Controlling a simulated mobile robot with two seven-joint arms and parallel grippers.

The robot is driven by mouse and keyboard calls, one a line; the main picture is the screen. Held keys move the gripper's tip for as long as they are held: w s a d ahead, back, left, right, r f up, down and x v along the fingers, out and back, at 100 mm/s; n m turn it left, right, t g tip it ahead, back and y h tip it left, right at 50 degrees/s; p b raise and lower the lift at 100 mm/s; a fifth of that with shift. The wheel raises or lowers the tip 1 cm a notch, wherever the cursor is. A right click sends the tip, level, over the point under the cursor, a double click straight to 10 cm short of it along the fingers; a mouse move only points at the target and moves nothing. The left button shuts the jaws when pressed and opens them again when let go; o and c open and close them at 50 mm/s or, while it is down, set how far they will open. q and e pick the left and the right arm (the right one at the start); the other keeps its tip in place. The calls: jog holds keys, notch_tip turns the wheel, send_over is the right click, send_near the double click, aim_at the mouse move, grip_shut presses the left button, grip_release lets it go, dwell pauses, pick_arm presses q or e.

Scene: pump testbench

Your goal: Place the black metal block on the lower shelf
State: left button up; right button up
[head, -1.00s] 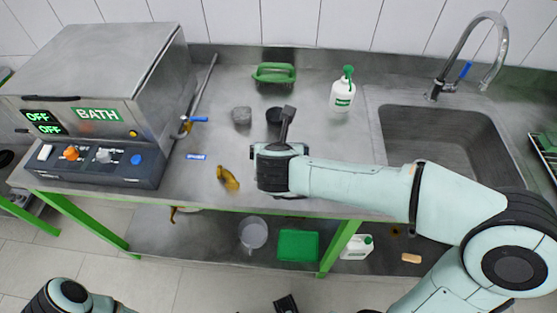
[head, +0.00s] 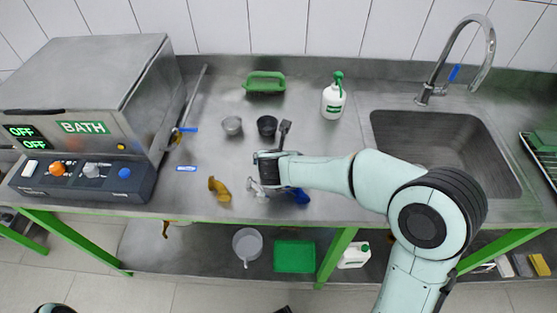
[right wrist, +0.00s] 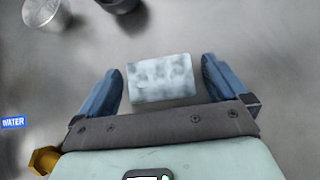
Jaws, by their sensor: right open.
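The metal block (right wrist: 160,78) shows in the right wrist view as a flat rectangle with a mottled pale-grey, shiny top. It lies on the steel worktop (head: 340,145), between and just beyond the fingertips of my right gripper (right wrist: 162,80). The blue fingers are open and apart from it. In the head view my right gripper (head: 268,170) is over the middle of the worktop and hides the block. The lower shelf (head: 195,250) runs under the worktop, partly hidden by its front edge. My left gripper cannot be made out.
A steel cup (head: 232,125) and a dark cup (head: 267,125) stand behind the gripper. A brass fitting (head: 219,188) lies to its left. The shelf holds a pale jug (head: 248,243), a green bin (head: 295,257) and a white canister (head: 353,256); its left part looks free.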

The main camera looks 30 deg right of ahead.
jog(key=shift+w+d+f, duration=0.15)
jog(key=shift+w+f, duration=0.15)
jog(key=shift+c, duration=0.3)
jog(key=c, duration=1.3)
pick_arm(q)
notch_tip(320, 180, up, 6)
jog(key=w+p, duration=0.2)
jog(key=p, duration=0.3)
jog(key=shift+p, duration=0.4)
pick_arm(e)
jog(key=shift+r, duration=10.05)
